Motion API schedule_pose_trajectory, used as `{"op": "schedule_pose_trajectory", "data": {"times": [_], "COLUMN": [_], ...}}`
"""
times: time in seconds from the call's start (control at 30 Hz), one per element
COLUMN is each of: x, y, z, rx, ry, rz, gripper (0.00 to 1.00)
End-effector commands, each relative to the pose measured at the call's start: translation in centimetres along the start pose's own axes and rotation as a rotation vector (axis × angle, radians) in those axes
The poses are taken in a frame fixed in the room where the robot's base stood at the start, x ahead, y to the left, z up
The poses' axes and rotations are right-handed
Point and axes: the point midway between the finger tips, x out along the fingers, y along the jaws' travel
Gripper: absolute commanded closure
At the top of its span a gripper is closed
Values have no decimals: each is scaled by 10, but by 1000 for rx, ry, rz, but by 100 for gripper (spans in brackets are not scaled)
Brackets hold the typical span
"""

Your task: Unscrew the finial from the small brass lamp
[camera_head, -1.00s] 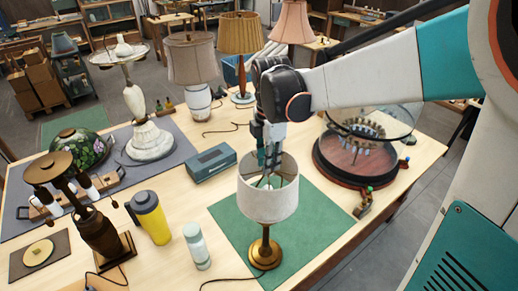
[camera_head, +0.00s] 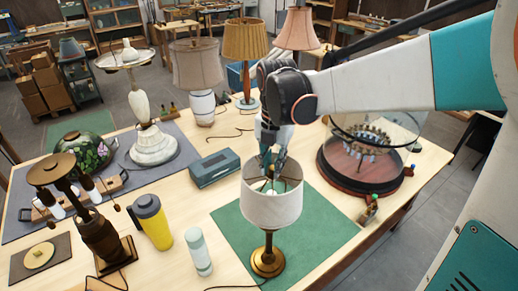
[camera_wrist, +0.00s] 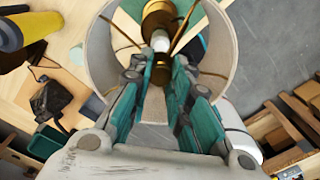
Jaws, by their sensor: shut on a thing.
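The small brass lamp (camera_head: 268,259) stands upright on the green mat, with a pale drum shade (camera_head: 271,208) open at the top. My gripper (camera_head: 272,168) points down into the shade's top opening from above. In the wrist view, my gripper (camera_wrist: 161,72) has its two teal-and-grey fingers close together over the lamp's axis, shut on the finial, which is mostly hidden between the tips. Beyond the tips the wrist view shows a white bulb or socket part (camera_wrist: 160,41), brass shade arms and the lamp's round brass base (camera_wrist: 158,15). The shade surrounds the fingertips.
A glass-domed round stand (camera_head: 360,170) is close on the right. A teal box (camera_head: 214,168), a yellow tumbler (camera_head: 152,222) and a pale bottle (camera_head: 199,252) stand left of the lamp. Other lamps stand behind. The green mat (camera_head: 325,222) is bare right of the lamp.

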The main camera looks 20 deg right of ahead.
Motion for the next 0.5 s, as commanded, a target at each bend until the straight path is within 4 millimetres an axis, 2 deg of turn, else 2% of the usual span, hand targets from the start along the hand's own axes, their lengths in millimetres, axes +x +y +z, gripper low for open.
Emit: {"op": "schedule_pose_trajectory", "data": {"times": [0.23, 0.5], "x": [0, -1], "y": [0, 0], "z": [0, 0], "rx": [-294, -378], "ry": [0, 0], "rz": [0, 0], "gripper": [100, 100]}}
